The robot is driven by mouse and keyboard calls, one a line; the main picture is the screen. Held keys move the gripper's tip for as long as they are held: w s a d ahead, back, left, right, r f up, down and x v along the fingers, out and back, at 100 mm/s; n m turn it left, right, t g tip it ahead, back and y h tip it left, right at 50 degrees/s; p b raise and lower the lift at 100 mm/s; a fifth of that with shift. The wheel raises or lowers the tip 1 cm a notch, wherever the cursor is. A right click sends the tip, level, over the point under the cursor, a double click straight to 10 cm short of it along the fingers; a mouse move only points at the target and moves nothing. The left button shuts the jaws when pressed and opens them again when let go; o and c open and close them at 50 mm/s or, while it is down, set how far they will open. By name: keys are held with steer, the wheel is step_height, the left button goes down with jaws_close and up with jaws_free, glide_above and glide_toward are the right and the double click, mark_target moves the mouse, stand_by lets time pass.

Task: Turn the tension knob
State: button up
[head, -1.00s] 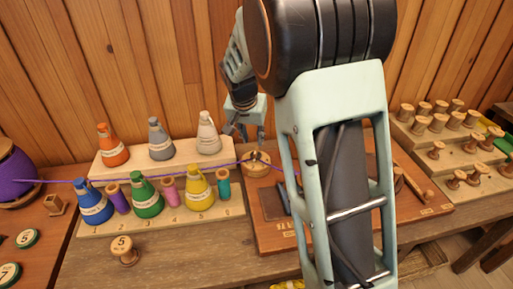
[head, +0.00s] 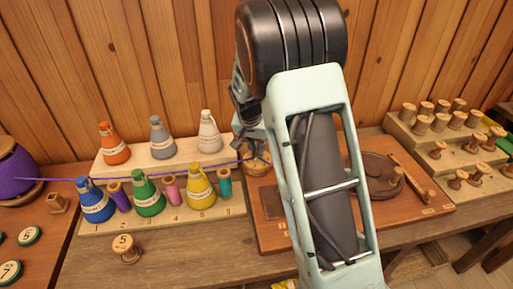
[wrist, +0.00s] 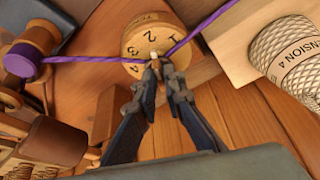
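The tension knob is a round wooden dial (wrist: 143,32) with black numbers on its face, under my gripper in the wrist view. In the head view the knob (head: 258,168) is partly hidden by my gripper and arm. My gripper (wrist: 158,68) points down at it, its fingertips close together over the face around a small pale piece of the knob. A purple thread (wrist: 92,60) runs to the fingertips and bends up to the right; the fingers hide where it crosses the knob.
A white cone (head: 208,133) stands left of my gripper, with a grey and an orange cone beyond. The yellow cone (head: 201,188) and a teal spool (head: 224,184) stand in front. A dark round disc (head: 376,178) lies right of my arm.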

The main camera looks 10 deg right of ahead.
jaws_close()
steer(key=shift+d+n, duration=0.1)
steer(key=shift+n, duration=0.3)
steer(key=n, duration=0.1)
steer(key=n+y, duration=0.1)
steer(key=shift+s+d+n+y, duration=0.1)
steer(key=shift+d+n+y, duration=0.2)
steer(key=shift+n, duration=0.1)
steer(key=n+y, duration=0.1)
steer(key=n, duration=0.2)
steer(key=n+y, duration=0.1)
steer(key=n, duration=0.2)
steer(key=shift+d, duration=0.1)
steer(key=shift+p, duration=0.3)
steer(key=o, duration=0.5)
jaws_free()
steer(key=shift+o, duration=0.2)
steer(key=shift+r, duration=0.1)
